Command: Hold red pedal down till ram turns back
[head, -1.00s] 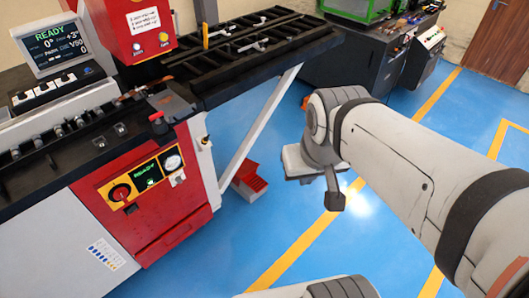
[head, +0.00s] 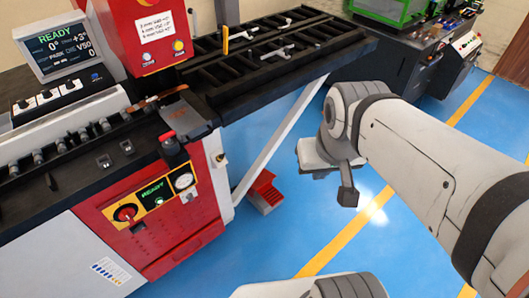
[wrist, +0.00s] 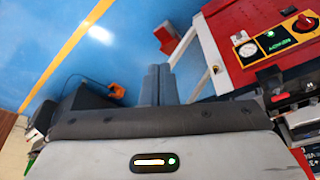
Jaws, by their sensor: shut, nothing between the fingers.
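The red pedal (head: 264,188) sits on a light base on the blue floor, beside the machine's white slanted leg. It also shows at the top of the wrist view (wrist: 166,38), just beyond my fingertips. My gripper (head: 348,192) points down, shut and empty, to the right of the pedal and apart from it. Its two grey fingers lie together in the wrist view (wrist: 158,70). The red bending machine (head: 165,215) stands at left. Its display (head: 62,42) reads READY and 0°. I cannot clearly make out the ram.
A slatted black table (head: 290,60) extends from the machine, with the white leg (head: 280,135) under it. A red emergency button (head: 168,137) stands on the machine's front edge. A dark bench (head: 400,70) is behind. Blue floor around my gripper is open. An orange object (wrist: 116,90) lies beyond.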

